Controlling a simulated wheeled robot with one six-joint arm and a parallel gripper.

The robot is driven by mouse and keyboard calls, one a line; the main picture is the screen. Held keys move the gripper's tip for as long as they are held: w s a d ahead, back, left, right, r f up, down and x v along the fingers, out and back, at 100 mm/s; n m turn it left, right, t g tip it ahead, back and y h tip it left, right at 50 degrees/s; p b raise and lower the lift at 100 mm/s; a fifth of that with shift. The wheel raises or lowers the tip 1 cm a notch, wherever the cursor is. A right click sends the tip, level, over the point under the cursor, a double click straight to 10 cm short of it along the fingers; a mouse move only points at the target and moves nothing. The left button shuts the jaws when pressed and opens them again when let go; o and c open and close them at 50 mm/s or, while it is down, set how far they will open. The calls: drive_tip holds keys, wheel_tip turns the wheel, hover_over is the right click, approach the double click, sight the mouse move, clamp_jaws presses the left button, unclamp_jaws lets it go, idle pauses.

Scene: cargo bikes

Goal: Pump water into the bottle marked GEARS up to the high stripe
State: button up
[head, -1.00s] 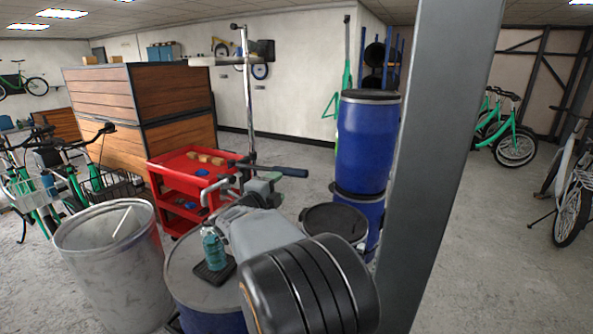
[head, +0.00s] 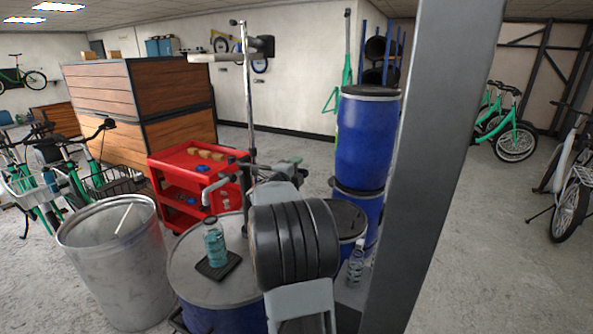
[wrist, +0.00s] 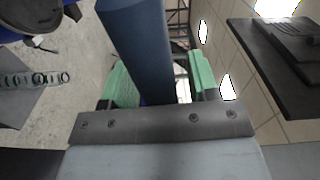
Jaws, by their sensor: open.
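A teal-tinted bottle (head: 214,243) with a dark cap or neck stands upright on a black pad (head: 219,266) on the blue drum's grey lid. Its marking, stripes and water level cannot be read. A grey pump spout (head: 213,191) points down just above it. A clear bottle (head: 356,262) stands right of my arm; its label cannot be read. My gripper (head: 287,166) is at the pump, partly hidden by my arm. In the wrist view, its green fingers (wrist: 164,80) are open, on either side of a dark blue bar (wrist: 143,45), likely the pump handle.
A grey metal bin (head: 115,255) stands left of the drum (head: 215,318). A red cart (head: 185,160) with small parts is behind. Stacked blue barrels (head: 365,140) and a grey post (head: 435,150) stand at the right.

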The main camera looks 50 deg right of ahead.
clamp_jaws()
idle(0.5)
wheel_tip(320, 180, down, 2)
drive_tip(key=m+b, duration=0.1)
drive_tip(key=b, duration=0.3)
drive_tip(key=shift+f, duration=0.15)
unclamp_jaws()
